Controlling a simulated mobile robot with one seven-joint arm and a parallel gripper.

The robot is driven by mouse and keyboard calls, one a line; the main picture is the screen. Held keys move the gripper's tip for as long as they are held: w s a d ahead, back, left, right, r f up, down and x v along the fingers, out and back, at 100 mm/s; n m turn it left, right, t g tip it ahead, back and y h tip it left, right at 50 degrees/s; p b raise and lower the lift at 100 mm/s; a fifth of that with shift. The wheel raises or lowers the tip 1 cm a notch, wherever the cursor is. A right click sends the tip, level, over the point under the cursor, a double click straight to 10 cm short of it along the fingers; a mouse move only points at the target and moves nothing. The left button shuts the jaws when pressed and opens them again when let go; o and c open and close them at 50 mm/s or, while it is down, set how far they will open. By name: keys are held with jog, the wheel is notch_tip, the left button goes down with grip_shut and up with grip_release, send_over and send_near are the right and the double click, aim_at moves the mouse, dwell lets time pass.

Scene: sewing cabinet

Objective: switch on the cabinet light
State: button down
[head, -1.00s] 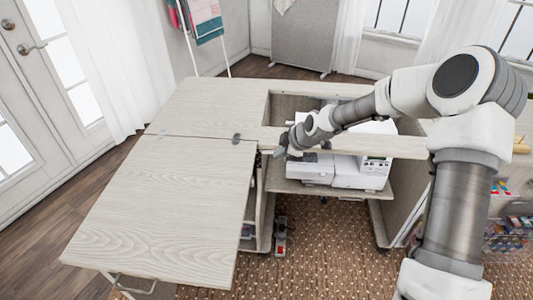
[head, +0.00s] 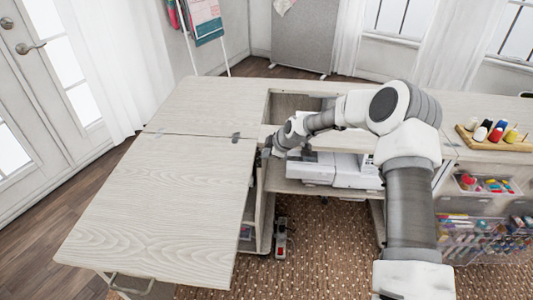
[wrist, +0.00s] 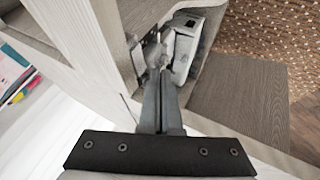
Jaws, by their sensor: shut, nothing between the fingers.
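The sewing cabinet (head: 215,100) has a pale wood top with an opening at its right. My gripper (head: 265,154) is at the left side of that opening, below the top's edge. In the wrist view my gripper (wrist: 163,80) has its fingers together and empty. Their tips are at a grey box-like fitting (wrist: 187,48) with a metal plate, mounted against the wood panel. Whether they touch it I cannot tell. I cannot make out a light switch for certain, and no lit lamp shows.
A white sewing machine (head: 352,172) stands on the lowered shelf, partly behind my arm. A wood leaf (head: 160,205) extends at the left. A foot pedal (head: 281,238) lies on the rug. A spool tray (head: 500,143) is on the right top.

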jog(key=shift+w, duration=0.6)
jog(key=shift+w+a+b, duration=0.1)
jog(key=shift+w+b, duration=0.05)
jog(key=shift+b, duration=0.2)
